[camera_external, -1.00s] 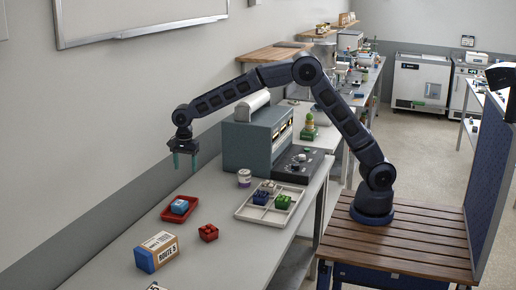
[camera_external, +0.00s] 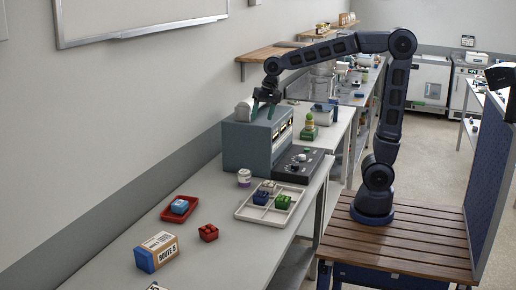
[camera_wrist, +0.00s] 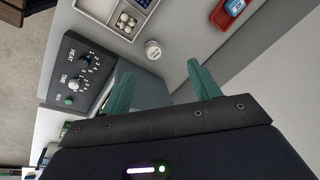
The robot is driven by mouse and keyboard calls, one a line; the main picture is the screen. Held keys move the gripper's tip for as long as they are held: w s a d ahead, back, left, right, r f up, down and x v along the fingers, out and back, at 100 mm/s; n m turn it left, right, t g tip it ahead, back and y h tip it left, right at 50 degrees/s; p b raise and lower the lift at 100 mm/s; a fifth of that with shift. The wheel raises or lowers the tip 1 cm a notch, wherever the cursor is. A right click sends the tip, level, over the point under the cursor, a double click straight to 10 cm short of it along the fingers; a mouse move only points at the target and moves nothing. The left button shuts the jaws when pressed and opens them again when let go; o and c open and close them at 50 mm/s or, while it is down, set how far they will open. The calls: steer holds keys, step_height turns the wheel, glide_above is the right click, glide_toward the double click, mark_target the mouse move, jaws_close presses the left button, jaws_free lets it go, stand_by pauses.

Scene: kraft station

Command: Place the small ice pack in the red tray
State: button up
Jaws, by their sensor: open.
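The red tray (camera_external: 166,214) lies on the near table by the wall. A small blue block with a pale top, apparently the ice pack (camera_external: 180,206), sits inside it. In the wrist view the red tray (camera_wrist: 222,18) and the blue pack (camera_wrist: 236,8) show at the top edge, partly cut off. My gripper (camera_external: 264,110) is open and empty, pointing down above the top of the grey-green oven, well away from the tray. Its two green fingers (camera_wrist: 158,75) stand apart in the wrist view.
The oven (camera_external: 245,145) with a dial panel stands behind the tray area. A white jar (camera_external: 244,178), a red block (camera_external: 208,232) and a box labelled ROUTE 5 (camera_external: 157,251) are on the table.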

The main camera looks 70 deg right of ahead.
steer(key=s+d+f+n, duration=0.1)
steer(key=s+d+n, duration=0.1)
steer(key=s, duration=0.6)
steer(key=s+d+f+n+t, duration=0.1)
steer(key=s+d+f+n, duration=0.1)
steer(key=s, duration=0.6)
steer(key=s+d+f+n+t, duration=0.1)
steer(key=s+d+n, duration=0.2)
steer(key=s, duration=0.5)
steer(key=shift+s+d+f+n+h, duration=0.3)
steer(key=shift+s+d+f+h, duration=0.1)
steer(key=shift+d, duration=0.25)
